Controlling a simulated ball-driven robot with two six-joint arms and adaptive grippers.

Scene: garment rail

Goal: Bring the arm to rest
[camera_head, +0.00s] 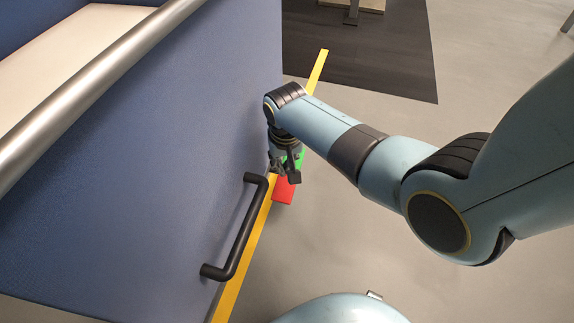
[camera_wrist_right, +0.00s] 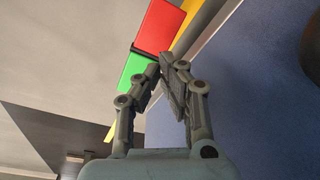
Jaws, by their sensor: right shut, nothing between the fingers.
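My right arm (camera_head: 385,170) reaches in from the right in the head view, bent at the elbow, with its wrist close to the blue panel (camera_head: 190,120). My right gripper (camera_head: 286,176) points downward beside the panel, above the floor. In the right wrist view the gripper (camera_wrist_right: 166,62) has its fingertips together with nothing between them. The blue panel also shows in the right wrist view (camera_wrist_right: 250,90), at the right and near the fingers. I cannot tell whether they touch it. My left gripper does not show.
A black handle (camera_head: 240,232) juts from the panel near the gripper. A metal rail (camera_head: 90,85) runs along the upper left. A yellow strip (camera_head: 248,235), a red patch (camera_head: 284,191) and a green patch (camera_head: 299,159) lie beyond the gripper. Grey floor (camera_head: 490,70) is open at the right.

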